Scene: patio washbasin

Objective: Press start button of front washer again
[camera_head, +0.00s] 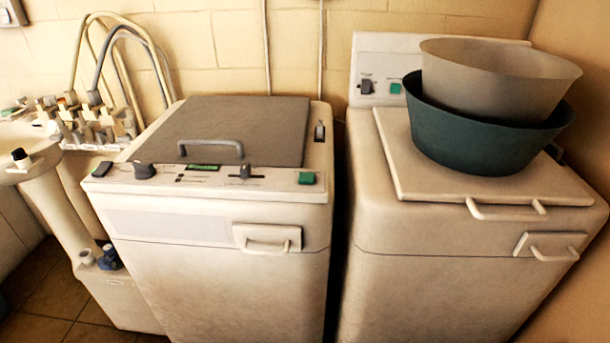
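Two white top-loading washers stand side by side. The left washer (215,275) has its controls along the front edge and is nearer, so it seems to be the front one. Its green button (306,178) is at the right end of the panel, unobstructed. A small green display (204,168), a dark knob (144,170), a slider (244,172) and a dark button (102,169) share the panel. Its grey lid (230,125) is closed. The right washer (440,290) has a green button (395,88) on its rear panel. Neither of my grippers is in view.
A grey basin (495,80) sits inside a dark green basin (480,140) on the right washer's closed lid (425,175). Taps and hoses (105,110) stand at the left beside a white washbasin (25,135). A narrow dark gap separates the washers.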

